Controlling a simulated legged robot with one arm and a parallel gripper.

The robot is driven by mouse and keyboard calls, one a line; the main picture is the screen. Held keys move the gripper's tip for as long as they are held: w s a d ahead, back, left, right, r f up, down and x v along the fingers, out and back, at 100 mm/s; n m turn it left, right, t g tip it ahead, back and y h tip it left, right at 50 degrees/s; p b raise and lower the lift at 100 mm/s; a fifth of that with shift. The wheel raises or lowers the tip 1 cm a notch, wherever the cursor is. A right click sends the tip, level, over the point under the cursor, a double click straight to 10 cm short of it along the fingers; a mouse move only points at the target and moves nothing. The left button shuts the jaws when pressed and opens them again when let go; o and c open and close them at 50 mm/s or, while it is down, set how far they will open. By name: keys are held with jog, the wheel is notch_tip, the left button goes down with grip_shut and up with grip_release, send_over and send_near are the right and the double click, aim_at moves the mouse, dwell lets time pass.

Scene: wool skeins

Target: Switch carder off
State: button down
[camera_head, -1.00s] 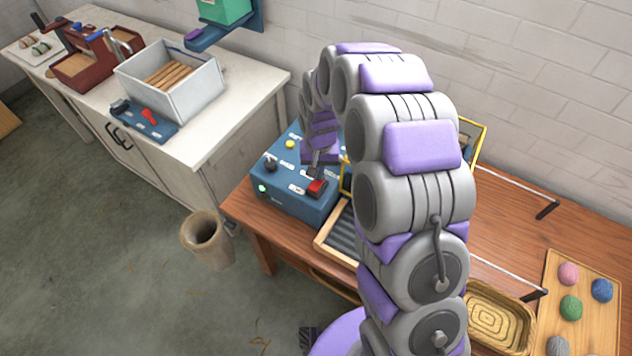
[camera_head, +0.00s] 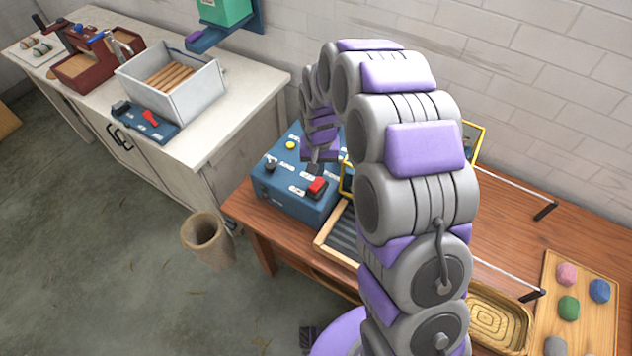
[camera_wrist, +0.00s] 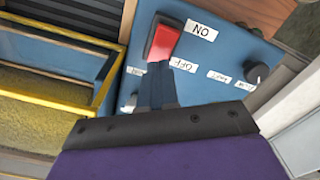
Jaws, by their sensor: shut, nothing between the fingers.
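The carder's blue control box (camera_head: 290,205) stands at the left end of the wooden bench. Its red rocker switch (camera_head: 317,187) sits on the sloped top, and also shows in the wrist view (camera_wrist: 163,42) between the ON label (camera_wrist: 201,30) and the OFF label (camera_wrist: 183,64). My gripper (camera_head: 316,166) is shut and empty, just above the switch in the head view. In the wrist view its closed fingers (camera_wrist: 158,72) point at the OFF end of the switch. The gap between fingertips and switch is hard to judge. The small lamp on the box's front looks dark.
A black knob (camera_wrist: 257,72) and a yellow button (camera_head: 291,145) are on the same box. A yellow frame (camera_wrist: 60,105) lies close beside it. A tray of wool balls (camera_head: 585,300) is at the right. A white counter (camera_head: 225,115) stands at the left.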

aim_at(319, 180)
jog(key=shift+r+p, duration=0.7)
jog(key=shift+r, duration=1.5)
jog(key=s+d+r, duration=0.4)
jog(key=s+r, duration=0.4)
jog(key=s, duration=0.1)
jog(key=s+d+r, duration=0.2)
jog(key=s, duration=0.7)
jog(key=s+d+r+g, duration=0.1)
jog(key=s+d+r, duration=0.1)
jog(key=s, duration=0.7)
jog(key=s+d+r, duration=0.2)
jog(key=s, duration=0.7)
jog(key=shift+d+r+n+g+b, duration=0.35)
jog(key=shift+d+r+n+g, duration=0.05)
